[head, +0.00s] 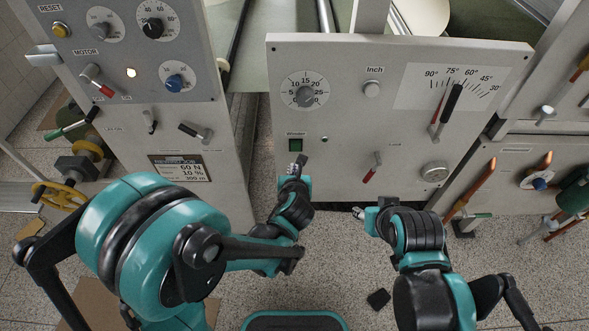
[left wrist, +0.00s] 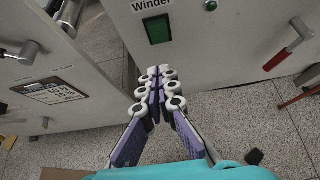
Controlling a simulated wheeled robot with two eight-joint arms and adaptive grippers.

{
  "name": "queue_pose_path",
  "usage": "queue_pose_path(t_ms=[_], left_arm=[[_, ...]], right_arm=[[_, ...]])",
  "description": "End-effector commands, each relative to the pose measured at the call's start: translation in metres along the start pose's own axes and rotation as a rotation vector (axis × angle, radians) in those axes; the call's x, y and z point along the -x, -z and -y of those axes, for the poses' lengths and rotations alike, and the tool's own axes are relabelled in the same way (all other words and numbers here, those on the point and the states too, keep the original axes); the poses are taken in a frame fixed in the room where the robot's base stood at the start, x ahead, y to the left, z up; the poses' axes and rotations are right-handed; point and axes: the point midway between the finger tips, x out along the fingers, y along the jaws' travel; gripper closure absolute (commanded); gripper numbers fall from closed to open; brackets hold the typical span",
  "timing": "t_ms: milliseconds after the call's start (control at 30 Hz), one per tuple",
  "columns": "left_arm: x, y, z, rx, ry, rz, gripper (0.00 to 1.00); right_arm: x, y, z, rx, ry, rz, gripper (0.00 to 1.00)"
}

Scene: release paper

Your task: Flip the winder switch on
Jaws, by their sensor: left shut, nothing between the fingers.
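The winder switch (head: 295,144) is a dark green rectangle in a black frame on the middle machine panel. In the left wrist view the switch (left wrist: 157,29) sits below the label "Winder". I cannot tell whether it is lit. My left gripper (head: 299,162) is shut and empty, its tips close below the switch in the head view. In the left wrist view the shut fingers (left wrist: 157,74) point up towards the switch, with a gap below it in the picture. My right gripper (head: 358,212) is lower right of the switch, in front of the panel's lower edge; its fingers are too small to judge.
A red lever (head: 372,168) is on the panel to the right of the switch, and a dial (head: 305,95) is above it. A left panel (head: 150,60) carries knobs and levers. Copper pipes (head: 470,190) stand at the right. The speckled floor is open below the panel.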

Motion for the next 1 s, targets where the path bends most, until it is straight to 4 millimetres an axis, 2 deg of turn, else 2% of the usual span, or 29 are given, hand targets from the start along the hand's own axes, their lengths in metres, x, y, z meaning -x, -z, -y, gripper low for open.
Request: queue_pose_path(t_ms=[33,200,300,400,633,1000], left_arm=[[-0.014,0.003,-0.001,0.002,-0.002,0.0,1.0],[-0.051,0.003,-0.001,0.003,-0.002,0.0,1.0],[-0.071,0.003,-0.001,0.002,-0.002,0.0,1.0],[-0.081,-0.011,-0.001,0.002,-0.001,0.0,1.0],[-0.094,-0.026,0.0,0.001,0.0,0.0,1.0],[-0.095,-0.028,0.0,0.001,0.0,0.0,1.0]], right_arm=[[-0.006,-0.004,0.0,0.0,0.0,0.0,0.6],[-0.017,-0.012,0.0,0.0,0.0,0.0,0.6],[-0.022,-0.016,0.0,0.0,0.0,0.0,0.6],[-0.023,-0.017,0.0,0.0,0.0,0.0,0.6],[-0.026,-0.019,0.0,0.0,0.0,0.0,0.6],[-0.026,-0.019,0.0,0.0,0.0,0.0,0.6]])
